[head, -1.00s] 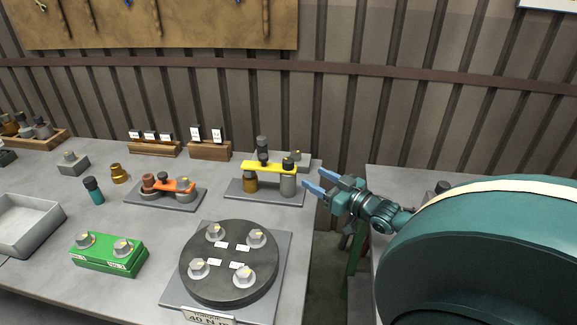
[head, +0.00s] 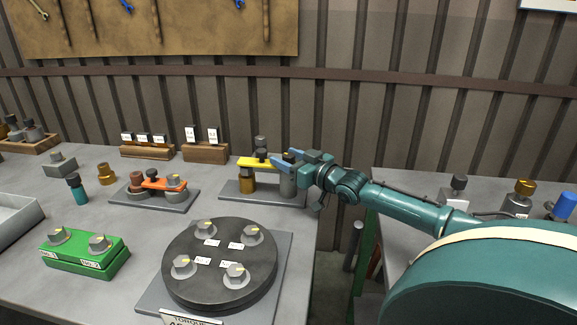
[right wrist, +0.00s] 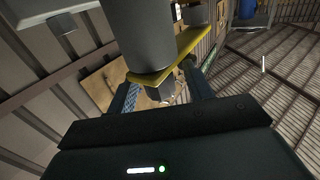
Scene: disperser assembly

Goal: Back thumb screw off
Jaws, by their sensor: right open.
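The yellow bar (head: 254,162) spans a gold post (head: 246,181) and a grey post (head: 288,183) on a grey plate. A dark thumb screw (head: 261,155) stands near the bar's middle. My right gripper (head: 284,160) is open at the bar's right end, above the grey post, and hides the screw there in the head view. In the right wrist view the picture is upside down: the yellow bar (right wrist: 178,58) crosses the grey post (right wrist: 138,35). A dark screw head (right wrist: 160,92) shows between the open fingers (right wrist: 163,95). Contact cannot be told. My left gripper is out of view.
An orange-bar assembly (head: 154,183) stands left of the yellow one. In front are a black round plate with several bolts (head: 220,265) and a green block (head: 84,253). Wooden label holders (head: 205,153) stand behind. A gap separates this table from the right one.

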